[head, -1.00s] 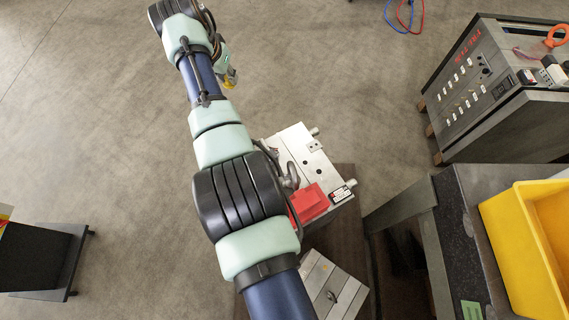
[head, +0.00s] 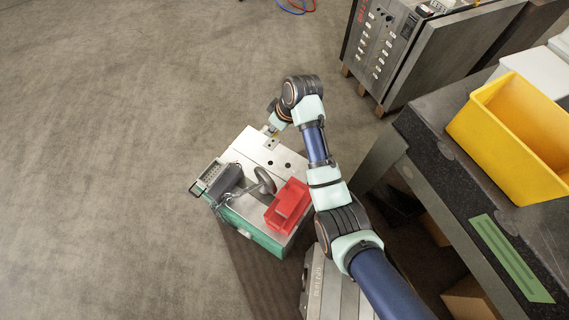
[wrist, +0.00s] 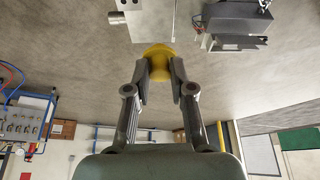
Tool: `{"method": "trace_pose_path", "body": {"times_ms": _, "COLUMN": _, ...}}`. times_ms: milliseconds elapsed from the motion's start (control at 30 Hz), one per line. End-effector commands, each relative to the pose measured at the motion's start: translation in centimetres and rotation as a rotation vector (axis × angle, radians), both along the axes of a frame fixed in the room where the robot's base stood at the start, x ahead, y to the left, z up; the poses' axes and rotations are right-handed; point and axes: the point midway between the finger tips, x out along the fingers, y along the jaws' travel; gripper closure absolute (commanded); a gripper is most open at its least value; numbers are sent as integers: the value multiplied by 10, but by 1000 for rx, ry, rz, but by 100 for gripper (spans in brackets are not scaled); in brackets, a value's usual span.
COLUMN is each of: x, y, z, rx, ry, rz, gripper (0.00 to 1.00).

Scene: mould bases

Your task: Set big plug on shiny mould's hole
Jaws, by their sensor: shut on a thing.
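My gripper (wrist: 158,75) is shut on a yellow plug (wrist: 158,50), which shows between its fingertips in the wrist view. In the head view my gripper (head: 270,130) is at the far edge of a shiny silver-topped mould (head: 243,148), and the fingers are mostly hidden by my wrist. The mould has dark round holes in its top (head: 287,165). In the wrist view a pale metal block (wrist: 155,20) with a side pin lies just beyond the plug. I cannot tell whether the plug touches it.
A second grey mould (head: 325,285) sits nearer, partly behind my arm. A bench with a yellow bin (head: 500,140) stands right. Open floor lies left.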

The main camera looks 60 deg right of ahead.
Motion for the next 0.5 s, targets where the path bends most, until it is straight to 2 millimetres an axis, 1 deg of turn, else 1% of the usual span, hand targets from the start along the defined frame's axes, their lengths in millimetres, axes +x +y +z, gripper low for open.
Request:
{"method": "trace_pose_path", "body": {"times_ms": 33, "x": -18, "y": -7, "z": -10, "rx": 1, "ry": -1, "rz": 18, "gripper": 91}}
{"method": "trace_pose_path", "body": {"times_ms": 100, "x": -35, "y": -11, "z": -16, "rx": 1, "ry": 0, "rz": 51, "gripper": 91}}
{"method": "trace_pose_path", "body": {"times_ms": 200, "x": -49, "y": -15, "z": -20, "rx": -2, "ry": -1, "rz": 79, "gripper": 91}}
{"method": "trace_pose_path", "body": {"times_ms": 367, "x": -53, "y": -15, "z": -23, "rx": -1, "ry": 0, "rz": 91, "gripper": 91}}
{"method": "trace_pose_path", "body": {"times_ms": 467, "x": -53, "y": -14, "z": -42, "rx": 2, "ry": 3, "rz": 90, "gripper": 91}}
{"method": "trace_pose_path", "body": {"times_ms": 500, "x": -53, "y": -14, "z": -54, "rx": 3, "ry": 3, "rz": 89, "gripper": 91}}
